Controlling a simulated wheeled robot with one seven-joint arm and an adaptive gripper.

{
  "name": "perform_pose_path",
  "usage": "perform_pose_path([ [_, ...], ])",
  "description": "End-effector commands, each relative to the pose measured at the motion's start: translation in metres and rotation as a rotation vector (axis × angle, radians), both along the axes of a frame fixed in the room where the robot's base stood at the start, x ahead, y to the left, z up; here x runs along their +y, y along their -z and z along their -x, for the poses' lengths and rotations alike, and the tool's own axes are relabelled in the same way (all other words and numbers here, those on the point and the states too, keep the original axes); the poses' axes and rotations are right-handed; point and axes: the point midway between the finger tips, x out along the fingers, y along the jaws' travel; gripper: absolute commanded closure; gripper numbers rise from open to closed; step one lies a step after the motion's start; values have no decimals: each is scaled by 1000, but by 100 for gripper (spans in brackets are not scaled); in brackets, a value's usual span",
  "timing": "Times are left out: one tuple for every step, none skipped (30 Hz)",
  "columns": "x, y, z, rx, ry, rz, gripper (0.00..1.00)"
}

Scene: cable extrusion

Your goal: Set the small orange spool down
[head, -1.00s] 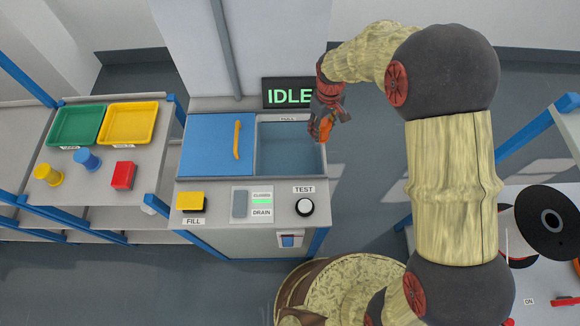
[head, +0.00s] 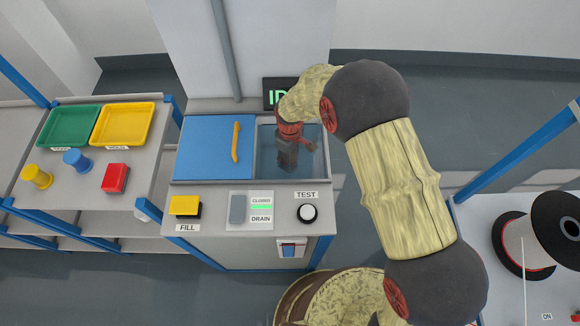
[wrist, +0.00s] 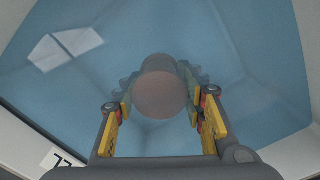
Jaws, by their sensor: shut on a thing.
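My gripper (head: 287,160) points down into the open water tank (head: 313,165) of the test station. In the wrist view my gripper (wrist: 160,92) is shut on the small orange spool (wrist: 160,88), which looks dull brownish-orange through the bluish water. The fingertips press on it from both sides, and its round end faces the camera. Spool and fingertips look submerged. I cannot tell whether the spool touches the tank floor. In the head view the spool is hidden by the gripper or the water.
A blue lid (head: 205,148) with an orange handle (head: 236,142) lies left of the tank opening. A yellow FILL button (head: 184,205), a DRAIN switch (head: 238,208) and a TEST button (head: 307,213) line the front. The side table holds trays, a yellow spool (head: 37,177) and a blue spool (head: 76,160).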

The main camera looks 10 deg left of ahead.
Motion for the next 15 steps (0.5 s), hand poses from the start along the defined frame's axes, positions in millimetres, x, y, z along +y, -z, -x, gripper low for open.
perform_pose_path([
  [0, 7, 0, 0, 0, 1, 92],
  [0, 12, 0, 0, 0, 1, 92],
  [0, 19, 0, 0, 1, 0, 92],
  [0, 24, 0, 0, 1, 0, 92],
  [0, 29, 0, 0, 1, 1, 92],
  [0, 36, 0, 1, 1, 1, 92],
  [0, 39, 0, 0, 1, 0, 92],
  [0, 42, 0, 0, 1, 0, 92],
  [0, 44, 0, 0, 1, -1, 92],
  [0, 44, -1, -1, 1, -1, 92],
  [0, 44, -1, -1, 1, -1, 92],
  [0, 43, -1, -2, 1, -2, 92],
  [0, 43, -1, -2, 1, -2, 92],
  [0, 43, -1, -1, 1, -1, 92],
  [0, 43, -1, -1, 1, -1, 92],
])
